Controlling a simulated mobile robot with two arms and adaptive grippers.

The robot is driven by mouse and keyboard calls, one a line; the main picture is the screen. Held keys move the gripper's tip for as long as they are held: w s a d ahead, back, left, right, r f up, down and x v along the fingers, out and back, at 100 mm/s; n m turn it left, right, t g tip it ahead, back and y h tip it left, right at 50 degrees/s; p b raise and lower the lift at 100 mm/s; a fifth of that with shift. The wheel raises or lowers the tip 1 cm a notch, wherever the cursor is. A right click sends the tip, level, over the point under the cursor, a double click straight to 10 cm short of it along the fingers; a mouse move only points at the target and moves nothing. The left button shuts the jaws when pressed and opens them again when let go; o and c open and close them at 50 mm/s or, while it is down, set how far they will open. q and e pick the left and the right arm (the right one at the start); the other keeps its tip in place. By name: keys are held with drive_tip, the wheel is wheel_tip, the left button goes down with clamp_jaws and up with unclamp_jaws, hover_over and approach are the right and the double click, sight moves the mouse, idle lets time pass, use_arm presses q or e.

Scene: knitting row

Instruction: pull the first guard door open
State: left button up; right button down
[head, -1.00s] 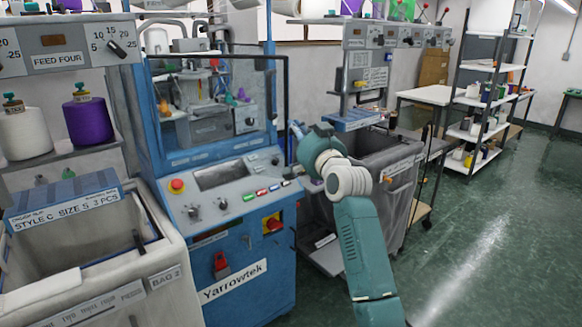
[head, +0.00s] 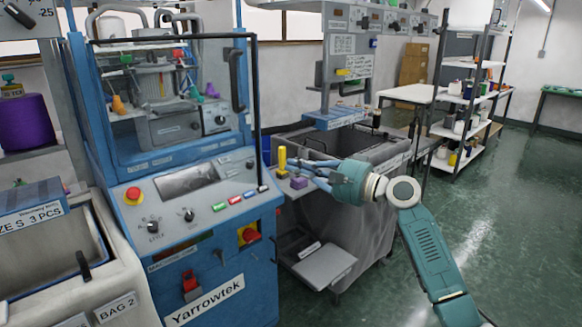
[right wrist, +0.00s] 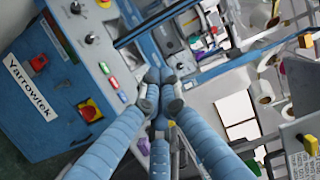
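The first guard door (head: 178,128) is the clear panel in a blue frame on the blue Yarrowtek machine in the head view. It looks closed. Its dark upright handle (head: 237,80) is near its right edge. My right gripper (head: 312,172) is right of the machine and lower than the handle, apart from it, fingers pointing left. In the right wrist view its fingertips (right wrist: 160,84) come together, with nothing seen between them. Whether that view shows the handle I cannot tell. My left gripper is not in view.
The control panel (head: 195,190) juts out below the door. A dark bar frame (head: 257,120) stands around the door's front. A small shelf with a yellow-handled tool (head: 282,160) and a grey bin (head: 345,215) are near my right gripper. Green floor (head: 500,240) is open at right.

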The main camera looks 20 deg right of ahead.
drive_tip(key=p+x, duration=0.2)
drive_tip(key=x, duration=0.6)
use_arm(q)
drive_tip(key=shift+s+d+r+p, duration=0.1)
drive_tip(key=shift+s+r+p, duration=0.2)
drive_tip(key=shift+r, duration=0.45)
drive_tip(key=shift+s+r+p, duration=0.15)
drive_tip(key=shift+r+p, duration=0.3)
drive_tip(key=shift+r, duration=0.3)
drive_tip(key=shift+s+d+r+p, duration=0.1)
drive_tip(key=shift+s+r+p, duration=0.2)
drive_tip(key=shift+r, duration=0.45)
use_arm(e)
drive_tip(key=shift+s+a+f, duration=0.1)
drive_tip(key=shift+s+a, duration=0.45)
drive_tip(key=shift+s, duration=0.3)
drive_tip(key=shift+s+a, duration=0.6)
drive_tip(key=shift+s, duration=0.25)
